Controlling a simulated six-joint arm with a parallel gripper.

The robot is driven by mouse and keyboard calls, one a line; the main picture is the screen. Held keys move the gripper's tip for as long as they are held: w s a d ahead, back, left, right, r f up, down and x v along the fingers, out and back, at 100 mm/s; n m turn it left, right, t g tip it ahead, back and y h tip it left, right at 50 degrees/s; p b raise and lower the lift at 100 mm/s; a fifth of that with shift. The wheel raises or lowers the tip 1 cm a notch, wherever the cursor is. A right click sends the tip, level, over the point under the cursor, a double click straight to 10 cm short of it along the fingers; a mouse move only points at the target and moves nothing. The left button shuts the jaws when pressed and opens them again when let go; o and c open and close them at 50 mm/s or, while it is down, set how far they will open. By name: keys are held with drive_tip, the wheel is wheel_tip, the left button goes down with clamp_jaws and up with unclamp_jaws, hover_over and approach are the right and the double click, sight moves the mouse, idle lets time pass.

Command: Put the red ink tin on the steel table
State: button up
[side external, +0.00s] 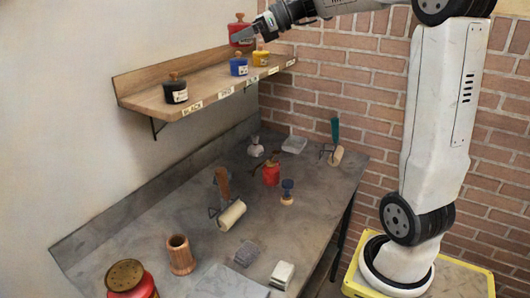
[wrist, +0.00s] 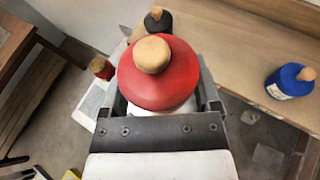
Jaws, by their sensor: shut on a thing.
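The red ink tin (side external: 241,34) has a round wooden knob on its lid.
The shelf (side external: 205,88) holds a black tin (side external: 175,90), a blue tin (side external: 239,67) and a yellow tin (side external: 260,57). On the table are a wood-handled roller (side external: 232,214), a red can (side external: 271,173), a wooden cup (side external: 180,256) and a large red tin (side external: 130,282). A brick wall stands behind.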

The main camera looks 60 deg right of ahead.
drive_tip(key=shift+f, duration=0.1)
drive_tip(key=s+d+f+n+g+y, duration=0.1)
drive_tip(key=s+f+n+g+y, duration=0.2)
drive_tip(key=f, duration=0.5)
drive_tip(key=s+d+f+n+g+y, duration=0.15)
drive_tip(key=s+f+n+g, duration=0.25)
drive_tip(key=f, duration=0.5)
drive_tip(key=s+d+f+n+g+y, duration=0.2)
drive_tip(key=s+f+n+g, duration=0.15)
drive_tip(key=f, duration=0.45)
drive_tip(key=s+d+f+n+g+h, duration=0.5)
drive_tip(key=s+n+h, duration=0.4)
drive_tip(key=n+h, duration=0.2)
drive_tip(key=s+d+f+n+g+h, duration=0.6)
drive_tip(key=s+n+h, duration=0.4)
drive_tip(key=n, duration=0.5)
drive_tip(key=shift+f+n+h, duration=0.25)
drive_tip(key=shift+n+h, duration=0.1)
drive_tip(key=shift+h, duration=0.4)
drive_tip(key=shift+d+g, duration=0.15)
drive_tip(key=shift+g, duration=0.1)
